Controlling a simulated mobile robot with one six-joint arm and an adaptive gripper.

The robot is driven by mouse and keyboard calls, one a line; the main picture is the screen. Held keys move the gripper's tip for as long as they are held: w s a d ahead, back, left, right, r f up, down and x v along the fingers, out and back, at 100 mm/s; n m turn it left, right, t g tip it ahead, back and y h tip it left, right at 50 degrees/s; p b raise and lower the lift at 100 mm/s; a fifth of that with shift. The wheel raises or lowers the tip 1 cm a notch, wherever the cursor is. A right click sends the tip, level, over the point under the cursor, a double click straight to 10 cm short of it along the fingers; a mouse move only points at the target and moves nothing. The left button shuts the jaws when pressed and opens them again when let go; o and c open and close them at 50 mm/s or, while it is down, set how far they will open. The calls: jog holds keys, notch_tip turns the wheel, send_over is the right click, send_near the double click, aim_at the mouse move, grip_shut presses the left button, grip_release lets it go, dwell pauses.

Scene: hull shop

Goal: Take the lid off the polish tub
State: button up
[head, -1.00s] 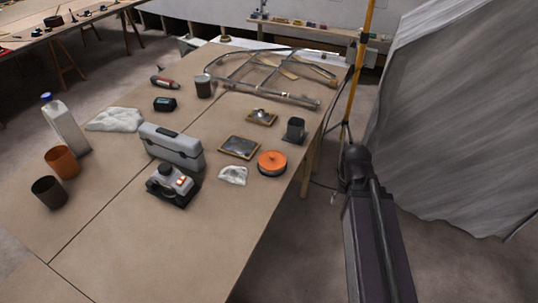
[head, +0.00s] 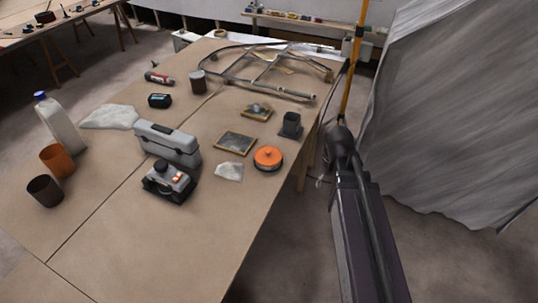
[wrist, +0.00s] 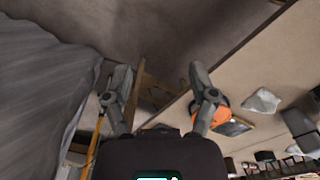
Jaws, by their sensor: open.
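A low round tub with an orange lid (head: 268,154), which I take to be the polish tub, sits near the right edge of the workbench in the head view. A small knob stands on the lid, and the lid is on the tub. In the wrist view the orange lid (wrist: 221,116) shows partly hidden behind one finger. My gripper (wrist: 158,76) is open and empty, its fingers spread over the floor beside the bench edge, apart from the tub. In the head view my arm is off the bench's right side and the fingers are not visible.
The workbench (head: 185,240) has clear room at its front. A grey case (head: 168,144) stands left. A yellow pole (head: 356,75) and grey sheet (head: 450,120) stand right.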

jog(key=w+a+r+n+p, duration=0.2)
jog(key=w+a+n, duration=0.8)
jog(key=w+n, duration=0.1)
jog(key=w+a+r+n+p, duration=0.1)
jog(key=w+a+r+n, duration=0.1)
jog(key=w+a+n, duration=0.9)
jog(key=shift+n+p, duration=0.3)
jog(key=shift+p, duration=0.1)
jog(key=shift+f, duration=0.15)
jog(key=b, duration=0.9)
send_over(268, 151)
notch_tip(268, 151, down, 8)
jog(key=shift+f, duration=0.2)
jog(key=shift+f+b, duration=2.45)
jog(key=shift+f, duration=0.15)
jog(key=shift+c, duration=0.2)
grip_shut()
